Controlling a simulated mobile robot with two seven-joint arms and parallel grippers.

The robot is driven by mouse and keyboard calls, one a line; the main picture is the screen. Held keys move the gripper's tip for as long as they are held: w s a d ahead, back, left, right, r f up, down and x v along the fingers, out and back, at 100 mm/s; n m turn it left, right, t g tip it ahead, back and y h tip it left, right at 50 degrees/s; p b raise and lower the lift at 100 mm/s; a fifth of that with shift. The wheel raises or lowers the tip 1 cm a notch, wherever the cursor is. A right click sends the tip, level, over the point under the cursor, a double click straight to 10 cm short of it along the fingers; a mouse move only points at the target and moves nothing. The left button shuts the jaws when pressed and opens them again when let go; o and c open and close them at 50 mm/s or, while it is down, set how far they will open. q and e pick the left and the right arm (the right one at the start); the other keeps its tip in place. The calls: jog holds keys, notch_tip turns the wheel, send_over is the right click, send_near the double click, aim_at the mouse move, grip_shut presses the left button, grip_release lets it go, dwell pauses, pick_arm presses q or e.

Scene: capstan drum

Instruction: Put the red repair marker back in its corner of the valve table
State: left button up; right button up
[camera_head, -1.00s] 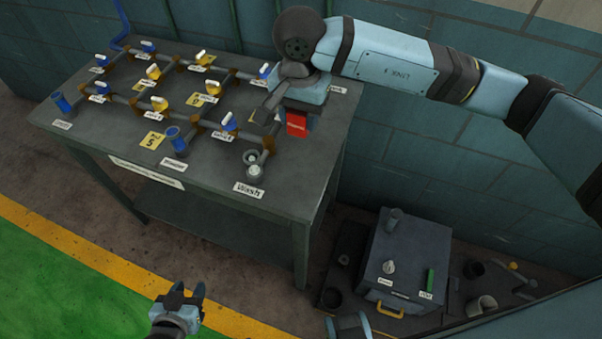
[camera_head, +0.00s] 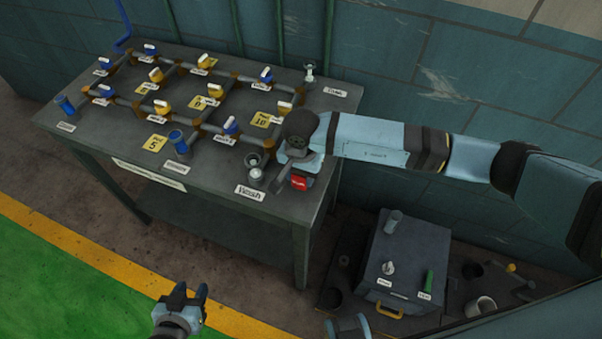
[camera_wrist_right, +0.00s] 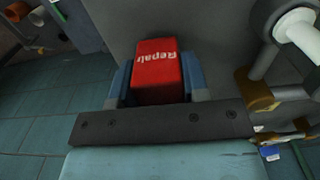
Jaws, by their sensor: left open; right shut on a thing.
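The red repair marker (camera_head: 299,182) is a small red block lettered "Repair"; it shows large in the right wrist view (camera_wrist_right: 157,72). My right gripper (camera_head: 298,172) is shut on it, with a blue finger on each side. The marker is at the front right corner of the valve table (camera_head: 215,196), right of the "Wash" label (camera_head: 250,192). I cannot tell whether it touches the tabletop. My left gripper (camera_head: 187,292) is open and empty, low in front of the table over the floor.
Pipes with blue and yellow valve handles (camera_head: 166,104) cover much of the tabletop. A grey wash fitting (camera_head: 255,172) stands just left of my right gripper. A dark box (camera_head: 405,255) with a green piece (camera_head: 428,281) stands at the lower right. The wall runs behind the table.

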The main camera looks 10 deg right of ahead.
jog(key=shift+f, duration=0.35)
jog(key=shift+f, duration=0.1)
jog(key=shift+f+b, duration=0.15)
jog(key=shift+b, duration=0.15)
jog(key=o, duration=1)
jog(key=shift+c, duration=0.2)
jog(key=shift+r+p, duration=0.35)
jog(key=shift+p, duration=0.05)
notch_tip(320, 180, up, 11)
jog(key=shift+f+b, duration=0.2)
jog(key=shift+b, duration=0.6)
jog(key=shift+r, duration=0.65)
